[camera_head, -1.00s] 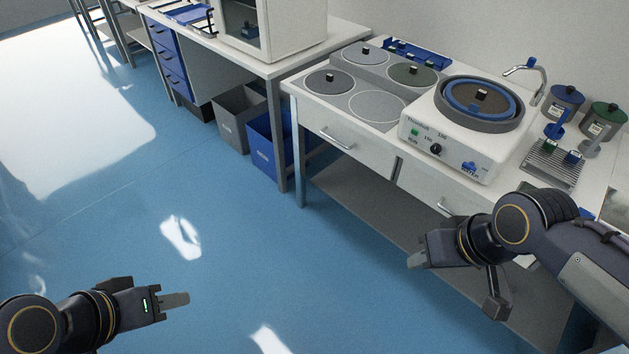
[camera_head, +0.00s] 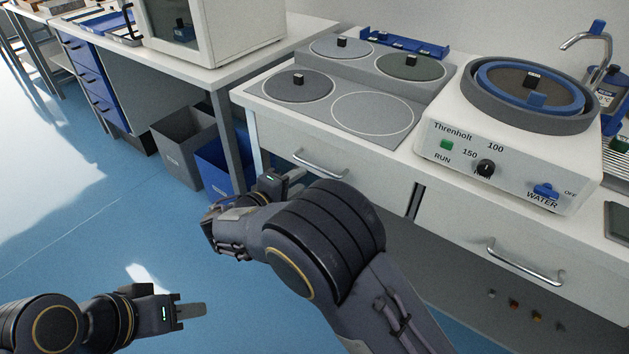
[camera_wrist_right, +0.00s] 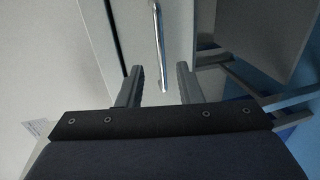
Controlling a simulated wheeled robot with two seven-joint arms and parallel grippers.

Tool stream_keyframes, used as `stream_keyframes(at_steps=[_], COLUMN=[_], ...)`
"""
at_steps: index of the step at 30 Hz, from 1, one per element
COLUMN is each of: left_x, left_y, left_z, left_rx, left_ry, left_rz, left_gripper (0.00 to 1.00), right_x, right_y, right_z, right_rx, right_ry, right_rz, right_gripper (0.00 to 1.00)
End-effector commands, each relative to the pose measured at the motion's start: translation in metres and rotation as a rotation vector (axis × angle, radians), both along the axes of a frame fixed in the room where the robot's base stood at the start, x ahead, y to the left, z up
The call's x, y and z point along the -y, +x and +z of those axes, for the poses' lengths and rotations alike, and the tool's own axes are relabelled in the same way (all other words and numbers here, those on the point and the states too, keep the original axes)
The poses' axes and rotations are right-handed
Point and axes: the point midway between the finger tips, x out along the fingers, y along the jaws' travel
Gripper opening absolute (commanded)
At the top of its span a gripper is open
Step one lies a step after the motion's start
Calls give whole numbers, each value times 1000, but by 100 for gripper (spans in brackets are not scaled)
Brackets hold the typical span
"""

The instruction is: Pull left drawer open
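The left drawer (camera_head: 350,178) is white, under the left part of the bench, and looks closed. Its metal bar handle (camera_head: 320,164) is on the front and also shows in the right wrist view (camera_wrist_right: 159,45). My right gripper (camera_head: 294,178) is just in front of and below this handle. In the right wrist view its two fingers (camera_wrist_right: 160,75) are apart, with the handle's near end lined up between them; contact is not visible. My left gripper (camera_head: 203,310) is low at the left over the floor, side-on, its opening unclear.
The right drawer (camera_head: 590,275) has a similar handle. A grinding machine (camera_head: 500,150) and round discs stand on the bench top. A grey bin (camera_head: 184,155) and a blue bin (camera_head: 222,172) stand left of the bench. Blue floor is open in front.

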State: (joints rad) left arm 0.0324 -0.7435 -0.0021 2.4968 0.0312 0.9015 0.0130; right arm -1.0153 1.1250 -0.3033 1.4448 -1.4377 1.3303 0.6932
Motion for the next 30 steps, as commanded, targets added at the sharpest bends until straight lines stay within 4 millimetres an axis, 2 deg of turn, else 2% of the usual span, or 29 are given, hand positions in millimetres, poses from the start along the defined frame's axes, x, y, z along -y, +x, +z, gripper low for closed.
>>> stream_keyframes(at_steps=[2, 15, 26, 30], left_x=[0, 0, 0, 0], left_y=[0, 0, 0, 0], left_z=[-2, -10, -10, -10], left_rx=[0, 0, 0, 0], left_ry=[0, 0, 0, 0], left_rz=[0, 0, 0, 0], left_gripper=[36, 36, 36, 36], right_x=[0, 37, 42, 42], right_y=[5, 55, 61, 61], right_z=[-3, -16, -17, -17], right_rx=[10, 5, 5, 4], right_ry=[-9, -6, -7, -6], right_rz=[6, 5, 7, 7], right_gripper=[32, 32, 32, 17])
